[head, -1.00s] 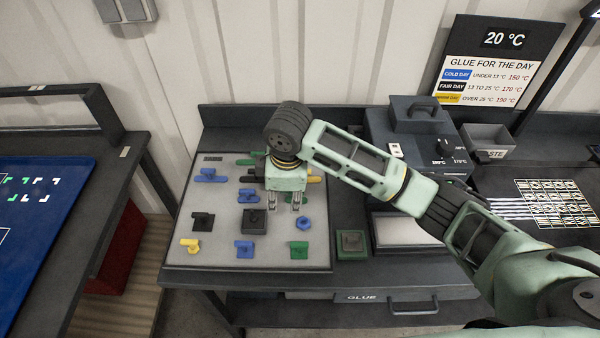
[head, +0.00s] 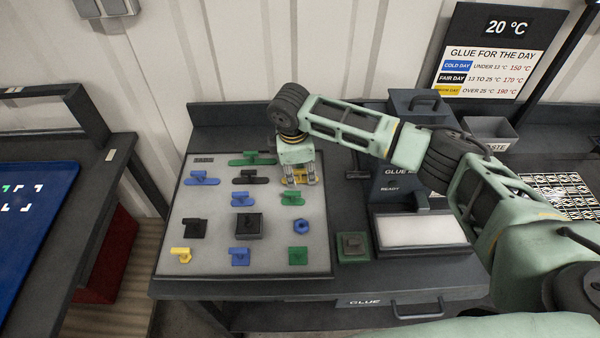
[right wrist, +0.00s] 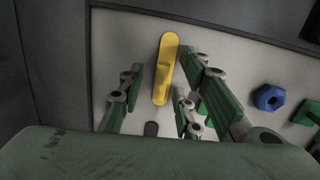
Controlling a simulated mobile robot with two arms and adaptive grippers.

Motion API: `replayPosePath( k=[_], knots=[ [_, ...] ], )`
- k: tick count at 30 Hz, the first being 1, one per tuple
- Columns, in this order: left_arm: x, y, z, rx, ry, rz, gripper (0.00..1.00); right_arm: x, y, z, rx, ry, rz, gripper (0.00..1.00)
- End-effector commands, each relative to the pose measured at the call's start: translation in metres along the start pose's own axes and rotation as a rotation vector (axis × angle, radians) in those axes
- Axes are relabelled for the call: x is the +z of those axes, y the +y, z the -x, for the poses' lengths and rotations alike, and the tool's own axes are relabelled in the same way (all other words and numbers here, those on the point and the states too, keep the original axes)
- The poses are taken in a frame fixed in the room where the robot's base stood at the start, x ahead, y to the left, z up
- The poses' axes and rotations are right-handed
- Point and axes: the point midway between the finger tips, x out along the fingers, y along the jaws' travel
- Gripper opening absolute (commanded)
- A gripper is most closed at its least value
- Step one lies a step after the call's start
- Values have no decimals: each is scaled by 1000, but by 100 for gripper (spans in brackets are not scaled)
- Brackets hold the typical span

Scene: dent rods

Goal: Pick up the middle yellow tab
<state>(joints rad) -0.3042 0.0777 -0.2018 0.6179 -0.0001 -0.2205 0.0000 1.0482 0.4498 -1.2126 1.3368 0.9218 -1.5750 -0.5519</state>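The middle yellow tab (right wrist: 164,70) is a long rounded bar with a raised ridge, lying on the light board. In the head view it (head: 314,179) shows partly behind the fingers of my right gripper (head: 299,182). In the right wrist view my right gripper (right wrist: 163,82) has its fingers apart, with the yellow tab between them and light board showing on both sides. I cannot tell how high the fingertips are above the board. Another yellow tab (head: 181,256), shorter, lies at the board's front left corner. My left gripper is not in view.
The board (head: 205,222) holds several blue, black and green tabs. A green tab (head: 292,199) lies just in front of the fingers, and a black one (head: 251,181) to their left. A glue machine (head: 408,190) stands to the right.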

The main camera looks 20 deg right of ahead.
Motion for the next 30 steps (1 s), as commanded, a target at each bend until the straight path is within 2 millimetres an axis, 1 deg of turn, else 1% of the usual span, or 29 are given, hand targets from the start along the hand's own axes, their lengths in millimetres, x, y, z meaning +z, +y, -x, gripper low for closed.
replayPosePath(
  k=[3, 8, 11, 19, 30],
  knots=[
    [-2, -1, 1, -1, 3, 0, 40, 0, 0, -5, 2, 0, 0, 32],
    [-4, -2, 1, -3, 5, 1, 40, 0, 0, -6, 2, 1, 0, 32],
    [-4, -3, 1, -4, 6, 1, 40, 0, 0, -6, 2, 1, 0, 25],
    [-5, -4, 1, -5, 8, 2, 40, 0, 0, -5, 2, 1, 0, 1],
    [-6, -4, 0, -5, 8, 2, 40, 0, 1, -4, 2, 1, 0, 0]
  ],
)
